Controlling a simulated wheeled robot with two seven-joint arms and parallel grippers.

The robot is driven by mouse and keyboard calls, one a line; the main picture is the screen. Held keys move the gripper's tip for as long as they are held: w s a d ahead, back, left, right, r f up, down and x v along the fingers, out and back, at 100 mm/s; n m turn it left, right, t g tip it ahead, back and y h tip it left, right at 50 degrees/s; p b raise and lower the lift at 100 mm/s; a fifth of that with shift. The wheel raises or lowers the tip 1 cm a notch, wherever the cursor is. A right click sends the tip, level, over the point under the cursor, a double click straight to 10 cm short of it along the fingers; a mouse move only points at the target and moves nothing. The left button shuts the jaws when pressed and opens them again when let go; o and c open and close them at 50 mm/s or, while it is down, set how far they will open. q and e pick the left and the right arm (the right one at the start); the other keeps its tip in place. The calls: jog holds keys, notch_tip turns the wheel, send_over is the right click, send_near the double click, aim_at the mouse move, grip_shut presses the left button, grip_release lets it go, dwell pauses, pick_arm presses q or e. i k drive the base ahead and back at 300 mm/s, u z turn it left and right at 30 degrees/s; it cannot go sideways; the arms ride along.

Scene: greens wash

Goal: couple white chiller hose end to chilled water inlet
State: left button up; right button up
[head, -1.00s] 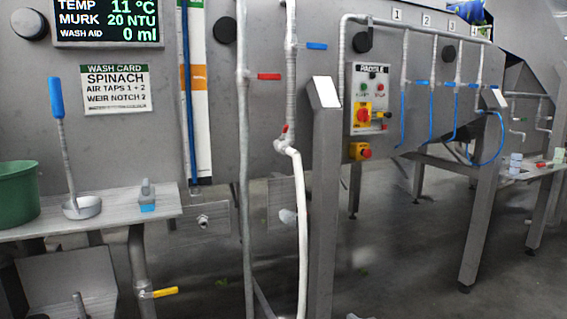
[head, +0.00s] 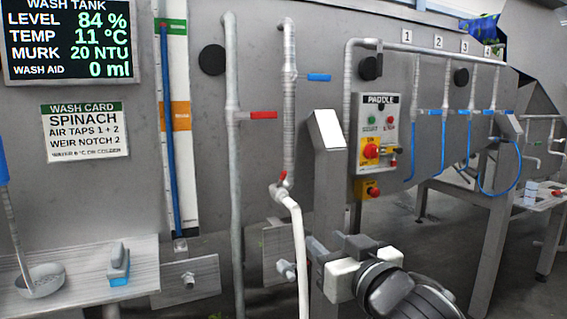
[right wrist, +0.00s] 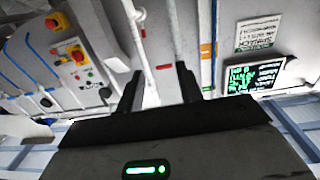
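The white hose (head: 298,250) hangs from a pipe elbow below a red-handled valve (head: 283,180) and runs down out of the head view. Its lower end is not in view. Two small metal stub fittings stick out of low plates, one right of centre (head: 287,270) and one to the left (head: 188,280); I cannot tell which is the chilled water inlet. My right gripper (head: 316,262) is just right of the hose, apart from it as far as I can tell. In the right wrist view its fingers (right wrist: 160,88) stand apart with nothing between them. My left gripper is not in view.
A grey post (head: 328,180) with a sloped top stands close behind my right gripper. A vertical pipe with a red handle (head: 263,115) stands left of the hose. A shelf (head: 140,275) holds a ladle (head: 42,280) and a blue-based tool (head: 119,265). A paddle control box (head: 376,135) is at right.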

aim_at(284, 174)
jog(key=u, duration=0.05)
jog(key=i, duration=1.15)
jog(key=u, duration=0.15)
